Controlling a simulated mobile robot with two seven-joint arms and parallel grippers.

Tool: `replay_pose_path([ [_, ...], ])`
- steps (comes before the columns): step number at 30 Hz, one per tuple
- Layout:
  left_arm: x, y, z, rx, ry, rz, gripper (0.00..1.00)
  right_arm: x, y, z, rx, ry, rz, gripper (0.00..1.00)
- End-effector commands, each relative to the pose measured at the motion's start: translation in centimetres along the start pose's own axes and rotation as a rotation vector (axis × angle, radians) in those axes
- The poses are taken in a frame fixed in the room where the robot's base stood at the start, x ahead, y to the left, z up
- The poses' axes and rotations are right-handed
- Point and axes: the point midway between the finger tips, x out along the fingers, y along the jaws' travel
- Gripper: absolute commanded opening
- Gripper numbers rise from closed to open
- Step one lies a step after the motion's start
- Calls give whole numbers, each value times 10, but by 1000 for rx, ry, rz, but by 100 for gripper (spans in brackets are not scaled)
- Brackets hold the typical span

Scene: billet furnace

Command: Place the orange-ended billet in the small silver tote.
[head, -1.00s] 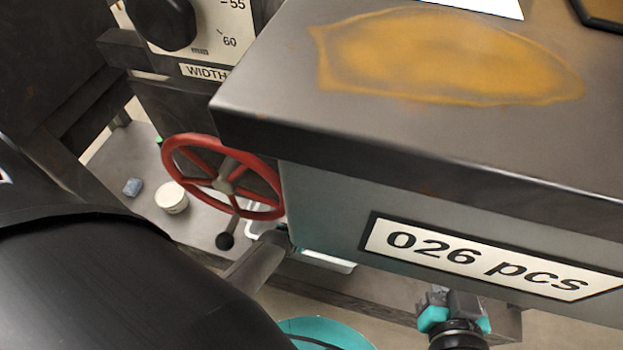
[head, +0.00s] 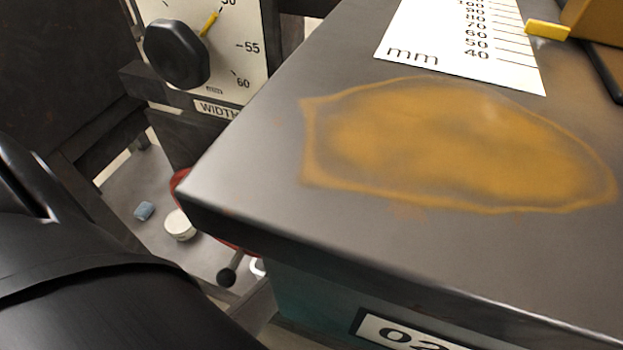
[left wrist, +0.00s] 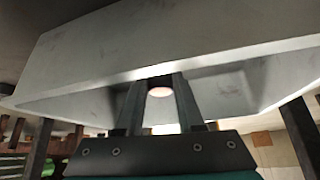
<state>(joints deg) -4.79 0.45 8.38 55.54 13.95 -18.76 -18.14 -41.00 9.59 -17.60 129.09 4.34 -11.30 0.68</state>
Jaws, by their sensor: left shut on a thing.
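In the left wrist view my left gripper (left wrist: 160,98) is shut on a billet (left wrist: 159,91), of which only a pinkish-orange round end shows between the fingers. A silver-grey tote (left wrist: 110,50) spans that view, its wall just beyond the fingertips; I cannot tell whether the billet is inside it or touching it. In the head view my black left arm fills the lower left; its gripper is out of sight there. My right gripper is in neither current view.
A large dark bench top (head: 260,170) with a yellow-brown stain fills the head view. A width dial (head: 240,45) stands behind it at left. Below, a red handwheel (head: 180,180) is mostly hidden. A white round tub (head: 179,225) and blue block (head: 144,211) lie on a lower grey surface.

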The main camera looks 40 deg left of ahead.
Motion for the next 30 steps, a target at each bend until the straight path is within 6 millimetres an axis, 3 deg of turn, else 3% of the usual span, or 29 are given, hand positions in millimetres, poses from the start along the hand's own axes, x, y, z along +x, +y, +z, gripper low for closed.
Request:
replay_pose_path([
  [8,3,0,0,0,3,0,0,-1,-3,0,8,37,-8,0],
  [9,3,0,2,0,0,0,40,-1,-3,-1,8,38,-8,0],
  [16,2,0,2,0,0,0,66,-1,-3,-2,8,37,-7,0],
  [30,-2,0,-1,0,0,0,66,0,1,-1,-3,-9,2,0],
])
